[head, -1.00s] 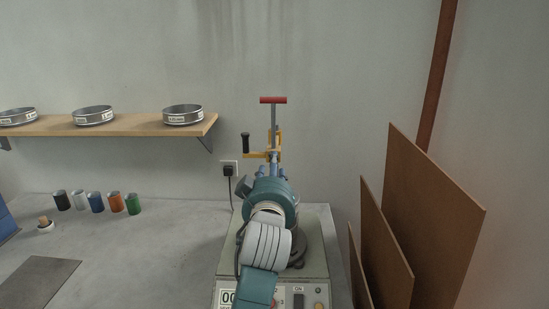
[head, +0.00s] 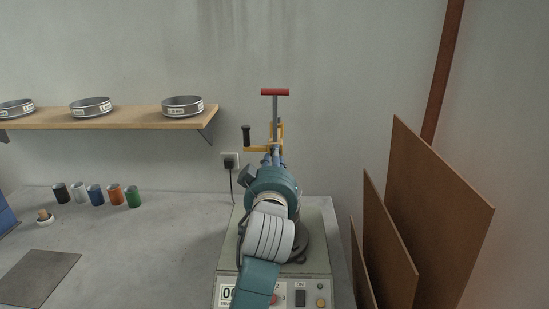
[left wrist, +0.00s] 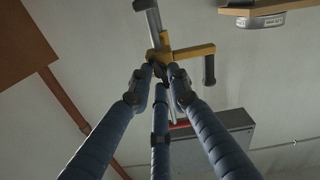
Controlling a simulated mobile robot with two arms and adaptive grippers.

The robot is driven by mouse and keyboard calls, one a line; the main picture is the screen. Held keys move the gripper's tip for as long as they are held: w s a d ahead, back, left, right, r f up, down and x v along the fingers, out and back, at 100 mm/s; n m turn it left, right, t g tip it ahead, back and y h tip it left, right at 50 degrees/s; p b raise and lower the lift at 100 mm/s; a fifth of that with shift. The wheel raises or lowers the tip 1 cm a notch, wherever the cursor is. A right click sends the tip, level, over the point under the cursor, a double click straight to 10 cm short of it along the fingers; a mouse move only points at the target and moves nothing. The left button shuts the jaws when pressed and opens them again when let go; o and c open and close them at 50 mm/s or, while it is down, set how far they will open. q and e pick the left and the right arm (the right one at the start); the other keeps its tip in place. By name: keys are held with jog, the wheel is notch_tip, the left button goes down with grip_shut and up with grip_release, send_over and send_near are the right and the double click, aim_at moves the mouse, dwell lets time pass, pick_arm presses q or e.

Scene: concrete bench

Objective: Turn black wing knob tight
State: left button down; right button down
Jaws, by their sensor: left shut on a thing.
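My left gripper (head: 274,156) reaches over the machine (head: 316,230) to a yellow clamp bracket (head: 276,134) on a grey upright rod with a red T-shaped top (head: 275,92). In the left wrist view, its three blue fingers (left wrist: 165,70) close together at the yellow bracket (left wrist: 185,53). They are shut on a small dark part, which I take to be the black wing knob; the fingertips hide most of it. A black upright handle (head: 246,135) sticks out at the bracket's left and also shows in the left wrist view (left wrist: 208,69). My right gripper is out of view.
Brown boards (head: 430,220) lean at the right of the machine. A wall shelf (head: 140,119) with sieves is at the left. Several coloured tins (head: 96,195) and a dark plate (head: 38,278) are on the bench. A cable runs to a wall socket (head: 229,160).

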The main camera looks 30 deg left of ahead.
pick_arm(q)
jog(key=m+p, duration=0.2)
jog(key=m, duration=0.1)
jog(key=shift+m, duration=0.4)
jog(key=c, duration=1.9)
grip_release()
jog(key=shift+o, duration=0.9)
jog(key=shift+w+a, duration=0.1)
jog(key=shift+w+a+f, duration=0.1)
jog(key=v, duration=0.7)
jog(key=shift+s+d, duration=0.2)
jog(key=shift+s, duration=0.05)
